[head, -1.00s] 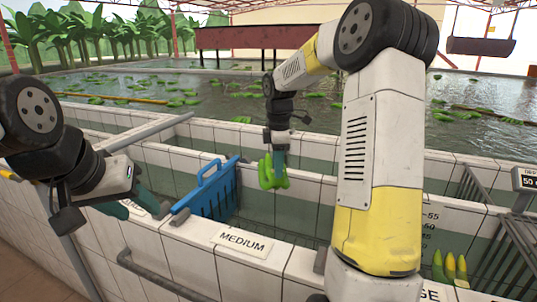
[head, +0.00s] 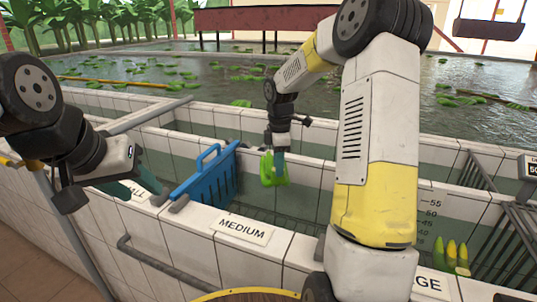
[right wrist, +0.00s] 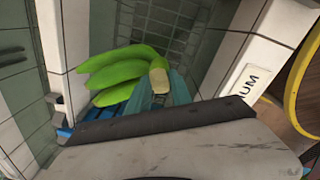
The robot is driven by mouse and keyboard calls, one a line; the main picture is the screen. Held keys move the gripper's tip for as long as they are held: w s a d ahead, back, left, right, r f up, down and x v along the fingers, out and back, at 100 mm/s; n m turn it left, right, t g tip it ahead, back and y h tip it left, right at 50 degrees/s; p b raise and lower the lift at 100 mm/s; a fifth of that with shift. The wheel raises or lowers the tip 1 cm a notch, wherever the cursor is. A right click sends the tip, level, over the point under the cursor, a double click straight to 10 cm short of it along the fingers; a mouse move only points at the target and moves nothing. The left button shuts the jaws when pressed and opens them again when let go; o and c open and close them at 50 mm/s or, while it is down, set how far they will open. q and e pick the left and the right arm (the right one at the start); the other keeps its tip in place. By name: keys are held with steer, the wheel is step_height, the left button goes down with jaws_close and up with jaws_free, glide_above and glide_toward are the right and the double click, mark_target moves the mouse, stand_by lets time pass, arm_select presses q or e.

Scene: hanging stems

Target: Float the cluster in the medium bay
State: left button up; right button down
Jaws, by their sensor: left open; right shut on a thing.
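A green banana cluster (head: 268,168) hangs from my right gripper (head: 279,146), above the bay behind the MEDIUM label (head: 243,229). In the right wrist view the cluster (right wrist: 122,76) has its cut crown between the teal fingers (right wrist: 162,90), which are shut on it. A grid shows at the bottom of the bay beneath it. I cannot tell whether the cluster touches the water. My left gripper (head: 143,183) is open and empty, near the front wall at the left, by the partly hidden SMALL label.
A blue slatted gate (head: 208,181) stands at the left side of the medium bay. Another bay at the right holds a green and yellow cluster (head: 451,256) beside metal bars (head: 505,235). Behind the tiled wall, a large pool (head: 210,100) has floating green bunches.

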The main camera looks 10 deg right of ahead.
step_height(320, 180, down, 19)
steer(key=shift+f, duration=0.2)
stand_by(1.1)
steer(key=shift+f, duration=1)
stand_by(0.6)
steer(key=c, duration=1.1)
jaws_free()
steer(key=shift+s, duration=0.1)
step_height(320, 180, up, 24)
steer(key=shift+r, duration=0.1)
steer(key=shift+s+r, duration=0.1)
steer(key=shift+r, duration=0.45)
